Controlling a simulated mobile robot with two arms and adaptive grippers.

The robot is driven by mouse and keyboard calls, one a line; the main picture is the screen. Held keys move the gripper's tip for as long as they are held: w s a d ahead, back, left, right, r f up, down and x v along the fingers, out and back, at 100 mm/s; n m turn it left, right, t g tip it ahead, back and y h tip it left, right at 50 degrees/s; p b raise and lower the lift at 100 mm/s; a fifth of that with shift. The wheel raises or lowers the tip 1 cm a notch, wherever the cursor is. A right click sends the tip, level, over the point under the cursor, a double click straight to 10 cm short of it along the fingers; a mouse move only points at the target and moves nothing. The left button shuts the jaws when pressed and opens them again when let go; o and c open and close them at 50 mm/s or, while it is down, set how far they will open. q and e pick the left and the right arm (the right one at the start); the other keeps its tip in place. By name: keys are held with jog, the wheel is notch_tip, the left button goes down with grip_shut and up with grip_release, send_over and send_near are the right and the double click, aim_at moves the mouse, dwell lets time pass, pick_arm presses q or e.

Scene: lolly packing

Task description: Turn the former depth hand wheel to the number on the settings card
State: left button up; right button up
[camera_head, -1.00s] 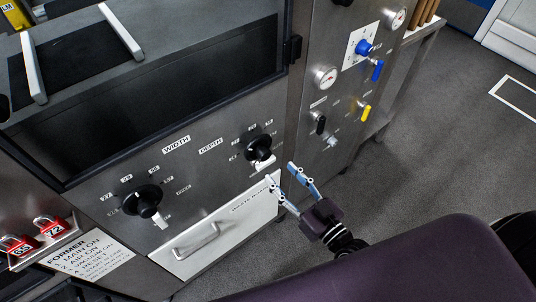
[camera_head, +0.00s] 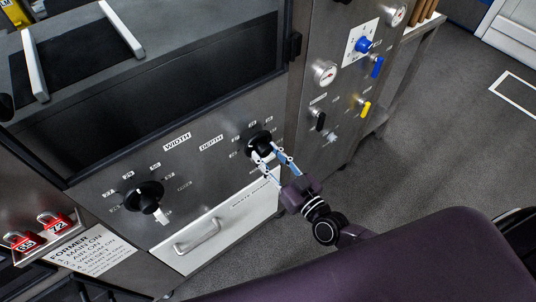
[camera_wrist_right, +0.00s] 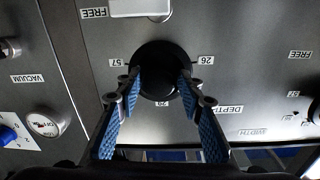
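The depth hand wheel (camera_head: 259,142) is a black round knob on the steel panel, near the DEPTH label (camera_head: 211,142). My right gripper (camera_head: 264,158) is at the wheel, its two blue-padded fingers spread. In the right wrist view the fingers (camera_wrist_right: 160,85) straddle the lower part of the black wheel (camera_wrist_right: 160,62); I cannot tell whether they touch it. The wheel's white pointer is largely hidden by the fingers in the head view. I cannot make out a settings card. My left gripper is out of view.
The width wheel (camera_head: 146,197) is to the left, with a white pointer. A white waste drawer (camera_head: 215,232) with a handle is below. A FORMER steps sign (camera_head: 92,250) and red numbered locks (camera_head: 22,241) are lower left. Gauges and a yellow valve handle (camera_head: 364,109) are right.

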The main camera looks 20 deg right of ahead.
jog(key=c, duration=0.7)
jog(key=shift+c, duration=0.2)
jog(key=shift+m, duration=0.3)
jog(key=m, duration=0.9)
jog(key=shift+a+m+g+b, duration=0.1)
jog(key=shift+m+g+b, duration=0.2)
jog(key=shift+m, duration=0.1)
jog(key=shift+r, duration=0.1)
jog(key=o, duration=1.1)
jog(key=shift+o, duration=0.2)
